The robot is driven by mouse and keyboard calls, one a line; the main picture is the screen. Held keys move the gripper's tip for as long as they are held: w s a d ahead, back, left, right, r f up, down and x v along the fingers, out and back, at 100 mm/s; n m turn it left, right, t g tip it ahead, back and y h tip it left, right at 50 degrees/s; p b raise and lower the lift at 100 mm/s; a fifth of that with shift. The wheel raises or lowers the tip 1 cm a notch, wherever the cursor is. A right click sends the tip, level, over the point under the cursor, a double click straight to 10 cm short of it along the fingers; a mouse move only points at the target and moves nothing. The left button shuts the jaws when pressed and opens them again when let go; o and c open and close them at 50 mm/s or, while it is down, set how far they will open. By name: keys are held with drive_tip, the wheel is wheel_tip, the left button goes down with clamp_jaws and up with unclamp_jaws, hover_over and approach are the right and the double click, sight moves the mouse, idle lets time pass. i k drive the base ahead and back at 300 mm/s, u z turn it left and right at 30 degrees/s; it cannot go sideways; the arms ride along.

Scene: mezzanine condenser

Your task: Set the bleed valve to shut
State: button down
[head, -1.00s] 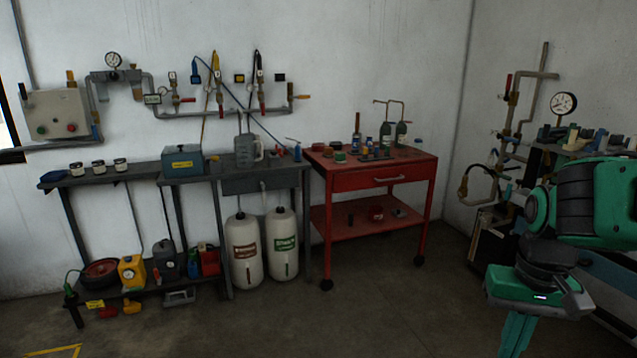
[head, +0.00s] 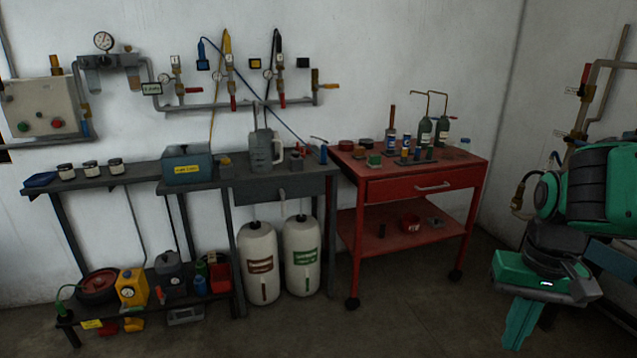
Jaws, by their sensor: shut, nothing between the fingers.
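A grey pipe (head: 215,105) on the back wall carries several small valves. One has a red lever (head: 190,90), two have hanging red handles (head: 233,102) (head: 282,101), and a yellow handle (head: 328,86) sits at the pipe's right end. The tags are too small to read, so I cannot tell which is the bleed valve. My gripper (head: 518,335) hangs at the lower right, pointing down, with its teal fingers together and empty. It is far from the valves, and its tips are near the bottom edge of the picture.
A dark bench (head: 130,180) with jars and a blue-grey box stands below the pipe. A red cart (head: 420,184) with bottles stands right of it. Two white tanks (head: 258,285) stand under the bench. Floor before the cart is clear. More piping (head: 598,100) is at right.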

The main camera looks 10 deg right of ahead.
sight(585, 77)
drive_tip(key=z, duration=0.1)
drive_tip(key=i, duration=1.15)
drive_tip(key=z, duration=0.55)
drive_tip(key=i, duration=1.2)
drive_tip(key=z, duration=1.1)
drive_tip(key=i, duration=1)
drive_tip(key=z, duration=0.5)
